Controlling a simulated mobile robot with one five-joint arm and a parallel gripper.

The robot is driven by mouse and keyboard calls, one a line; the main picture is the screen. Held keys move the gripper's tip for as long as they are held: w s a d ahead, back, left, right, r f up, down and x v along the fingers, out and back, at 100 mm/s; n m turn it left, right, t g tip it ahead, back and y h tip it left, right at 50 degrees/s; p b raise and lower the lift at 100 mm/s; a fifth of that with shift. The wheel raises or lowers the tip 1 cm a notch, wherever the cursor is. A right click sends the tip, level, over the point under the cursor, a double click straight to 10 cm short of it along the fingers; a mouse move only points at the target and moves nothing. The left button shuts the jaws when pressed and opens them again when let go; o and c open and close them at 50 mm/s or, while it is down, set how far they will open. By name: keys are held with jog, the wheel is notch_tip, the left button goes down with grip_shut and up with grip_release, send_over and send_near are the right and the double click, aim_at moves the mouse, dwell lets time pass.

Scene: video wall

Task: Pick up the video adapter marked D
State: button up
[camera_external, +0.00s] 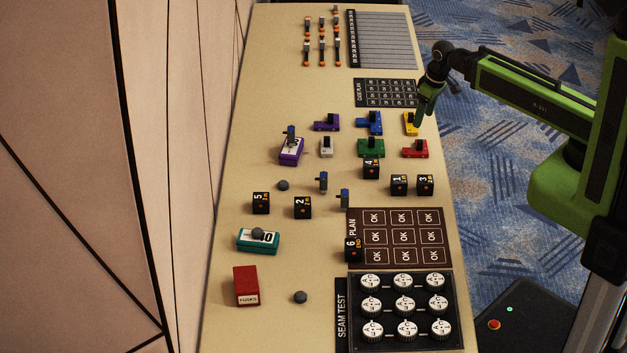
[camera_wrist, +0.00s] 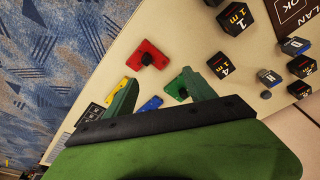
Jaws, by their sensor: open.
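Several small blue-and-grey upright adapters stand mid-table. One (camera_external: 344,198) is beside the PLAN board's corner. It also shows in the wrist view (camera_wrist: 295,46) with a pale letter that may be a D. A second adapter (camera_external: 323,181) stands just left of it and shows in the wrist view (camera_wrist: 268,77), its mark unclear. My gripper (camera_external: 421,121) is over the table's right edge, by the yellow block (camera_external: 410,121). Its green fingers (camera_wrist: 160,78) are spread and empty, well apart from the adapters.
Black numbered cubes, including 4 (camera_external: 371,169) and 2 (camera_external: 303,207), surround the adapters. The green (camera_external: 371,149) and red (camera_external: 414,150) blocks lie between my gripper and them. A grey knob (camera_external: 283,185) lies nearby. The PLAN board (camera_external: 393,255) is below. A wall borders the left side.

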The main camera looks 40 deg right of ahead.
jog(key=w+a+r+n+t+y+p, duration=0.1)
jog(key=w+a+r+n, duration=0.15)
jog(key=a, duration=0.95)
jog(key=n+y+p, duration=0.2)
jog(key=n, duration=0.2)
send_near(346, 192)
jog(key=b+x, duration=0.3)
jog(key=b, duration=0.3)
jog(key=a+b+x, duration=0.1)
jog(key=b+x, duration=0.2)
jog(key=b, duration=0.3)
jog(key=shift+r, duration=0.2)
jog(key=b+x, duration=0.3)
jog(key=d+b+x, duration=0.1)
jog(key=b+x, duration=0.1)
jog(key=shift+a+f, duration=0.1)
jog(key=shift+f, duration=0.2)
jog(key=shift+r, duration=0.15)
grip_shut()
